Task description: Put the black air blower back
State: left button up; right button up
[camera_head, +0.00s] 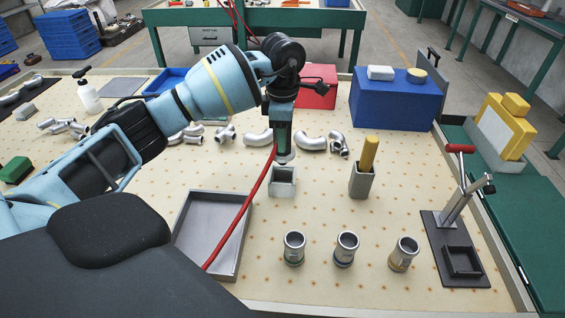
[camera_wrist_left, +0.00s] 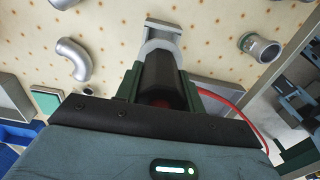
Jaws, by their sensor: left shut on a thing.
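My left gripper (camera_head: 283,132) points down near the middle of the table. It is shut on the black air blower, whose dark body (camera_wrist_left: 160,82) shows between the fingers in the left wrist view. The fingers hide most of the blower in the head view. A red hose (camera_head: 252,196) runs from it down to the lower left. The square grey holder (camera_head: 283,183) stands right below the gripper, and it also shows in the left wrist view (camera_wrist_left: 164,27). The blower's light grey lower end is at the holder's top; I cannot tell whether it is inside. My right gripper is not in view.
A grey tray (camera_head: 238,235) lies left of the holder. A grey holder (camera_head: 361,184) with a yellow-topped thing stands to the right. Several metal sleeves (camera_head: 346,247) stand in front, near a clamp fixture (camera_head: 455,220). Pipe elbows (camera_head: 312,143), a red box (camera_head: 317,88) and a blue box (camera_head: 397,100) are behind.

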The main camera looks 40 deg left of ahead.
aim_at(283, 157)
pick_arm(q)
jog(key=shift+f, duration=3.35)
jog(key=shift+f, duration=0.2)
jog(key=o, duration=1)
jog(key=shift+f, duration=0.1)
notch_tip(283, 157, up, 8)
jog(key=shift+s, duration=0.15)
